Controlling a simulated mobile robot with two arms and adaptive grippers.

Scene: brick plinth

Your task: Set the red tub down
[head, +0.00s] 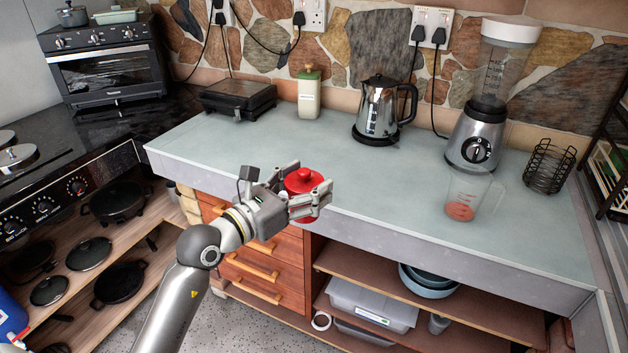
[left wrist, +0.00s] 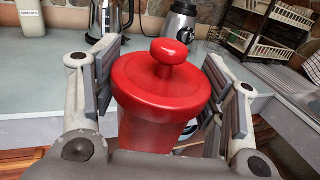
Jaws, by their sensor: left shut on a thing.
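The red tub (head: 304,181) has a round lid with a knob on top. My left gripper (head: 308,199) is shut on it at the front edge of the worktop. In the left wrist view the tub (left wrist: 165,95) stands between the two finger pads of the gripper (left wrist: 168,100), tilted slightly in the picture. Its lower part is hidden by the gripper body. I cannot tell whether its base touches anything. My right gripper is not in view.
The pale worktop (head: 330,150) has clear room in the middle. A kettle (head: 378,108), a cream canister (head: 309,95) and a black appliance (head: 238,98) stand at the back. A blender (head: 480,130), a measuring jug (head: 466,195) and a wire holder (head: 549,167) stand at the right.

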